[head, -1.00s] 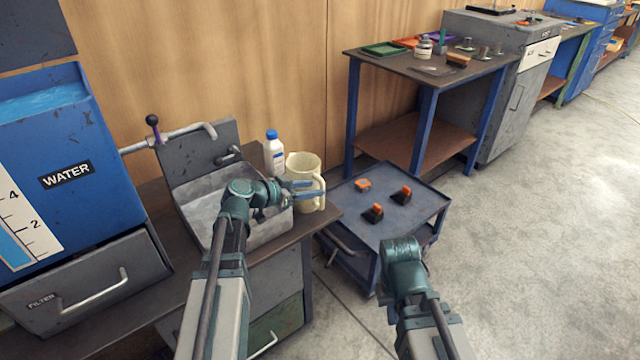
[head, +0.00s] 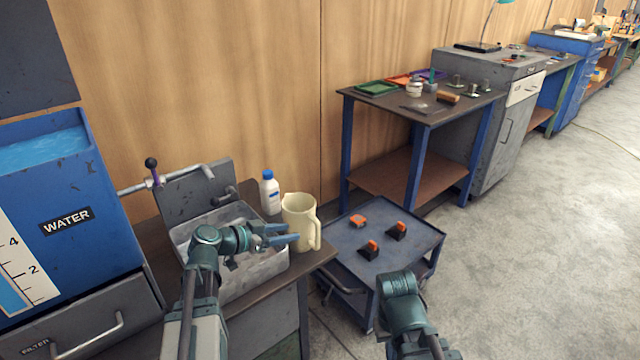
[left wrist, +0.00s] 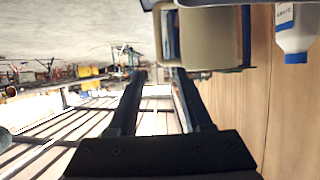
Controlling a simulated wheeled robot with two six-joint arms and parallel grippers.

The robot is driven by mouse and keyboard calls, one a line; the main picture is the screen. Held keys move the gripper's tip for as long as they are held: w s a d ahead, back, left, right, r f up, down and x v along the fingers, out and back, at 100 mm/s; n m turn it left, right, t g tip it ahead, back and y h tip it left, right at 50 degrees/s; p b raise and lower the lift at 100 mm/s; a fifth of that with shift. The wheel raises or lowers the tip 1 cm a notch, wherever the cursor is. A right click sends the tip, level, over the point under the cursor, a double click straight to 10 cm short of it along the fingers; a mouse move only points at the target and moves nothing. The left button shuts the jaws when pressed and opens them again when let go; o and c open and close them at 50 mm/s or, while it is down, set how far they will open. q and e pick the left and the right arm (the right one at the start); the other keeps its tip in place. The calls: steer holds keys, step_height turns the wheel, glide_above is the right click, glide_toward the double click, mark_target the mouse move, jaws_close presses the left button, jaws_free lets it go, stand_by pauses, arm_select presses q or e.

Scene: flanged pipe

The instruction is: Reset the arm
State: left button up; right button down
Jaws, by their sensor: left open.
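My left gripper (head: 284,236) is open and points right, just left of the cream pitcher (head: 299,222). Its two fingers (left wrist: 160,100) show apart in the left wrist view with nothing held between them. My left arm reaches over the grey metal sink (head: 262,262). My right arm is at the lower right of the head view; its gripper is not visible there.
A white bottle with a blue cap (head: 270,192) stands behind the pitcher. A blue cart (head: 345,235) with several orange-and-black pieces is to the right. Open floor lies at right.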

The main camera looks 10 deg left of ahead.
arm_select(q)
steer(key=s+d+r+g+y+p, duration=0.1)
steer(key=s+d+g+p, duration=0.3)
steer(key=d+p, duration=0.25)
steer(key=s+d+r+g+p, duration=0.1)
steer(key=s+d+g+p, duration=0.3)
steer(key=d, duration=0.4)
steer(key=s+d+r+n+g+y+p, duration=0.3)
steer(key=s+r+y+p, duration=0.3)
steer(key=s+p, duration=0.5)
steer(key=shift+d+r+n+y, duration=0.3)
steer(key=shift+d+n+y, duration=0.15)
steer(key=shift+y, duration=0.75)
